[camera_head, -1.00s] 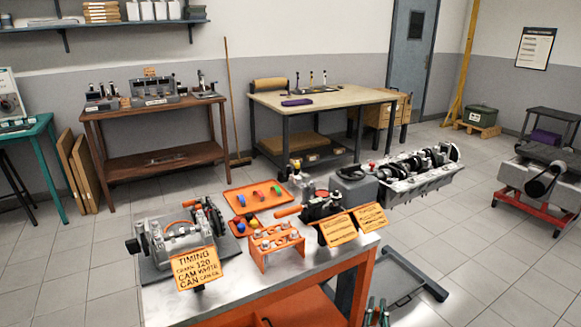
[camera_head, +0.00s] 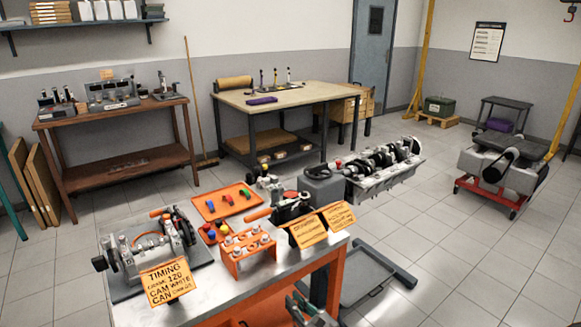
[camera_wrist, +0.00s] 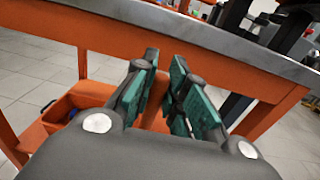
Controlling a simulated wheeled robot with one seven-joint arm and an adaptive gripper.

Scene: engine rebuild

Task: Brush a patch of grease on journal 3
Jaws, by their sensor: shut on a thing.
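An engine block with a crankshaft (camera_head: 385,165) stands behind the orange workbench's right end in the head view. Its journals are too small to tell apart, and no grease shows on them. My gripper (camera_head: 308,312) is at the bottom of the head view, in front of the bench and well short of the crankshaft. In the wrist view, my gripper's green-padded fingers (camera_wrist: 165,88) are close together, below the bench top's edge. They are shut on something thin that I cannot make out. I cannot pick out a brush in either view.
The metal-topped orange workbench (camera_head: 215,294) carries an orange tray (camera_head: 211,206), an orange rack (camera_head: 247,257) and yellow signs (camera_head: 167,284). A dark floor frame (camera_head: 373,283) lies right of the bench. Open tiled floor (camera_head: 480,260) extends to the right.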

